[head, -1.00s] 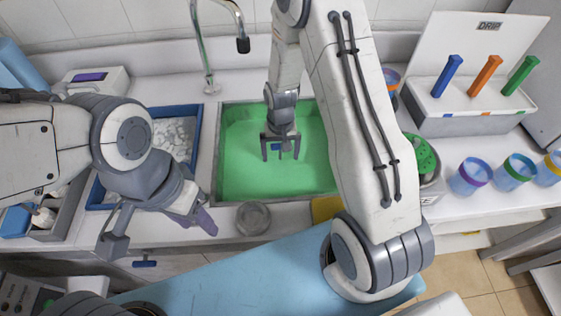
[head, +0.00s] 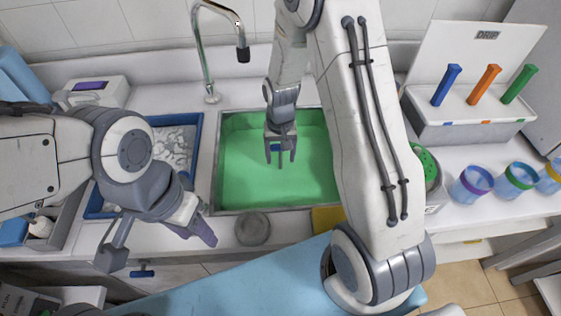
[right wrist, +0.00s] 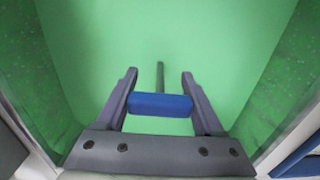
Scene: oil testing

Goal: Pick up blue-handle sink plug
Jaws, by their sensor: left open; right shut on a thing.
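The sink plug's blue handle (right wrist: 160,104) lies crosswise between the fingers of my right gripper (right wrist: 160,85) in the right wrist view. A thin grey rod (right wrist: 160,74) extends from the handle. In the head view my right gripper (head: 281,158) is shut on the blue handle (head: 277,147), over the sink (head: 230,205) filled with green liquid (head: 305,175). The lower end of the plug cannot be made out.
A chrome faucet (head: 200,60) stands behind the sink. A round grey disc (head: 252,229) and a yellow sponge (head: 326,218) sit at the sink's front edge. A blue tray (head: 199,135) of white pieces is on the left; cups (head: 470,184) and a drip rack (head: 470,120) are right.

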